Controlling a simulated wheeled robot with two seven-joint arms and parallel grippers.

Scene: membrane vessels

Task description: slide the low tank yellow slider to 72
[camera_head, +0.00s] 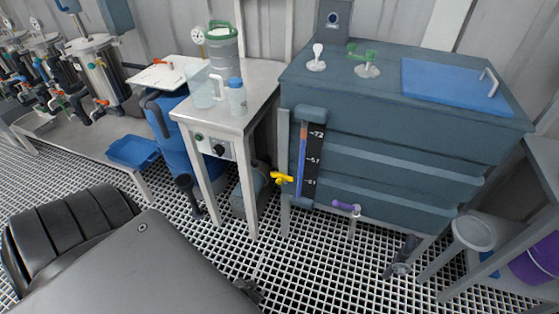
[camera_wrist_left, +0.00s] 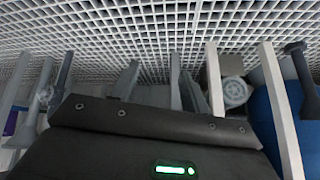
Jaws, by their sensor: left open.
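The low tank (camera_head: 400,135) is a large blue-grey box on the right of the head view. A dark level scale (camera_head: 312,160) with white numbers is on its front left; the top mark reads like 72, the middle like 51, and the lowest is too small to read surely. The yellow slider (camera_head: 282,178) sits at the left of the scale, about level with the lowest mark. My right gripper is out of view.
A grey side table (camera_head: 236,118) with bottles and a green-lidded container stands left of the tank. A purple-handled valve (camera_head: 346,207) sticks out low on the tank front. A grey stool (camera_head: 474,232) stands at the right. The grating floor (camera_head: 320,260) before the tank is mostly clear.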

